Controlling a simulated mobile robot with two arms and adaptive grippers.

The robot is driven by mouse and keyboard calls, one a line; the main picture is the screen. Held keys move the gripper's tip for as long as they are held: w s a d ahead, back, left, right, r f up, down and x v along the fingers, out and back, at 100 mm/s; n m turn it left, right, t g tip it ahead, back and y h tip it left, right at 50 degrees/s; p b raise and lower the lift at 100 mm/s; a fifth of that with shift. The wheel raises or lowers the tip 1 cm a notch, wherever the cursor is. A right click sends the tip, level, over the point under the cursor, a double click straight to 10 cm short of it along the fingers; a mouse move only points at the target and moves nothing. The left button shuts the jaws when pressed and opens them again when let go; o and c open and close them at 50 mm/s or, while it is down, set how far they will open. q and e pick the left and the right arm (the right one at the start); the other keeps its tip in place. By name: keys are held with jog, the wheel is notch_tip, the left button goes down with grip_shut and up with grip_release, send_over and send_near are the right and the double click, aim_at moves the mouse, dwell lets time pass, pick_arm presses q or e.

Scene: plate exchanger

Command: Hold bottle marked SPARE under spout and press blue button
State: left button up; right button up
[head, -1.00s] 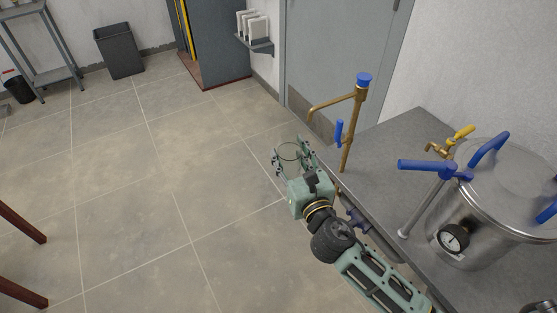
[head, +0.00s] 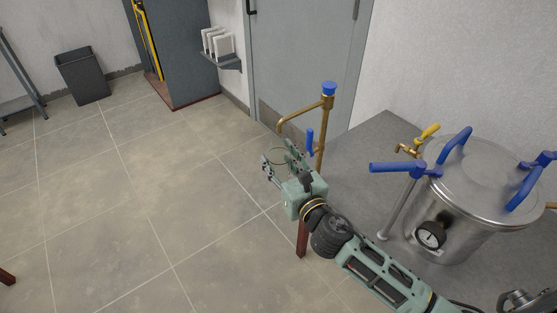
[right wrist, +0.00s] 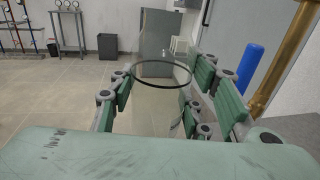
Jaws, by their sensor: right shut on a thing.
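The brass spout pipe (head: 322,125) stands at the table edge in the head view, its arm reaching left and ending in a downturned tip. A blue button (head: 329,88) caps it, and a blue handle (head: 310,141) hangs beside it. My right gripper (head: 277,163) is shut on a clear, round-rimmed vessel (right wrist: 161,73), just below the spout tip in the picture; I cannot tell whether it is exactly under it. No SPARE marking is readable. The brass pipe (right wrist: 289,62) and blue handle (right wrist: 250,67) rise right of the vessel in the right wrist view. My left gripper is out of view.
A steel pot (head: 470,215) with blue handles and a gauge stands on the grey table (head: 372,150), beside a post with a blue lever (head: 397,168). A grey door (head: 300,60) and wall shelf (head: 222,62) are behind.

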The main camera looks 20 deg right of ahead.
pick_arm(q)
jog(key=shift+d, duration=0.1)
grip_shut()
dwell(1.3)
